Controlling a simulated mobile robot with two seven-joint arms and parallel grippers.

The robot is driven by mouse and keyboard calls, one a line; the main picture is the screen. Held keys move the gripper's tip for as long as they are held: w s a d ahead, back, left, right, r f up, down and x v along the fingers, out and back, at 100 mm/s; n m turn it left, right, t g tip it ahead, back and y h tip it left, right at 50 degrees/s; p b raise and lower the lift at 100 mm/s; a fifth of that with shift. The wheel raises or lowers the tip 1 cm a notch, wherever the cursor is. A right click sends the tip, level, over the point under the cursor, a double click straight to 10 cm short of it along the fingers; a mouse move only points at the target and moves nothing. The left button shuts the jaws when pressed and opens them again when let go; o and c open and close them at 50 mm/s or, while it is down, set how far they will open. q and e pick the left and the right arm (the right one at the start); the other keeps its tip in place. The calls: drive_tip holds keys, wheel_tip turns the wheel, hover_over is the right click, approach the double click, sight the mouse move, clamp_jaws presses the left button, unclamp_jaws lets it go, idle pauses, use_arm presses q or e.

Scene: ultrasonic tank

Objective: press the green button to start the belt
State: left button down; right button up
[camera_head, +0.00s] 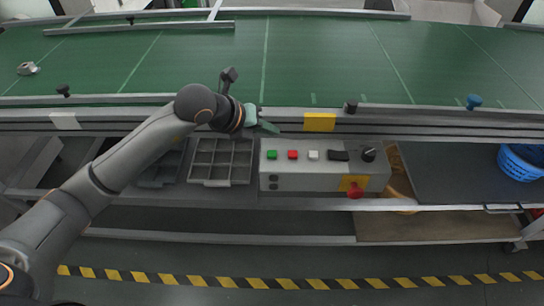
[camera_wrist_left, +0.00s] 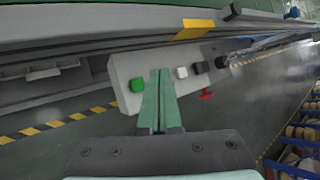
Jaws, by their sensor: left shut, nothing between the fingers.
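The green button (camera_head: 272,155) is at the left end of a grey control box (camera_head: 320,179) below the belt's front rail. In the left wrist view the green button (camera_wrist_left: 138,86) shows just left of the fingers. My left gripper (camera_head: 272,128) is shut and empty, above the box near the green button. Its teal fingertips (camera_wrist_left: 161,75) point toward the box in the left wrist view and hide the red button there. I cannot tell the exact gap to the button. My right gripper is in neither view.
A red button (camera_head: 292,155), a white button (camera_head: 314,155), a black knob (camera_head: 368,154) and a red emergency knob (camera_head: 355,192) are on the box. A divided grey tray (camera_head: 222,184) stands left of it. The belt rail (camera_head: 400,122) runs above. A blue basket (camera_head: 520,163) is at right.

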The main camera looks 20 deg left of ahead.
sight(269, 156)
use_arm(q)
wheel_tip(269, 156, down, 5)
drive_tip(key=b, duration=0.3)
drive_tip(key=shift+r, duration=0.2)
idle(1.6)
drive_tip(key=shift+f, duration=0.1)
drive_tip(key=shift+f+b, duration=0.35)
drive_tip(key=shift+b, duration=0.05)
